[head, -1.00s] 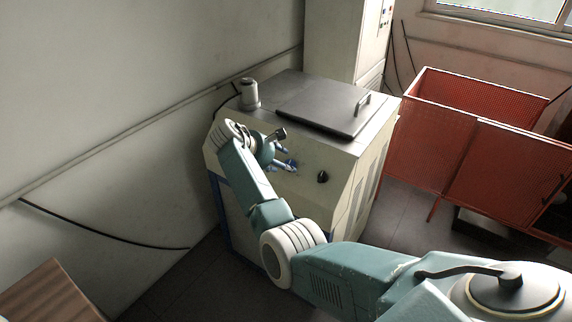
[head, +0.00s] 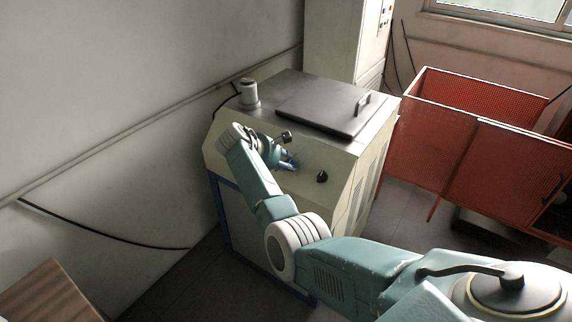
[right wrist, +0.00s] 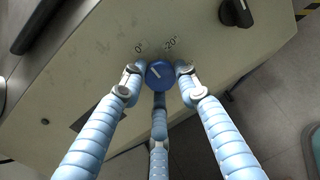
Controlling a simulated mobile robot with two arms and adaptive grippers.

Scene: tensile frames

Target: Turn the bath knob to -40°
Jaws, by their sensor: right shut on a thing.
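The bath (head: 338,167) is a cream cabinet with a grey top and a sloped front panel. In the right wrist view the bath knob (right wrist: 159,75) is round and blue with a white pointer line slanting to the upper left. The marks "0°" and "-20°" are printed on the panel above it. My right gripper (right wrist: 159,82) is shut on the knob, with its light blue segmented fingers around it. In the head view my right gripper (head: 288,162) is at the panel and hides the knob. My left gripper is in neither view.
A black knob (head: 322,176) sits to the right on the same panel. A dark lid (head: 325,107) with a handle and a grey cylinder (head: 249,93) are on the bath's top. A red mesh enclosure (head: 470,160) stands at the right. The wall (head: 110,90) is close at the left.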

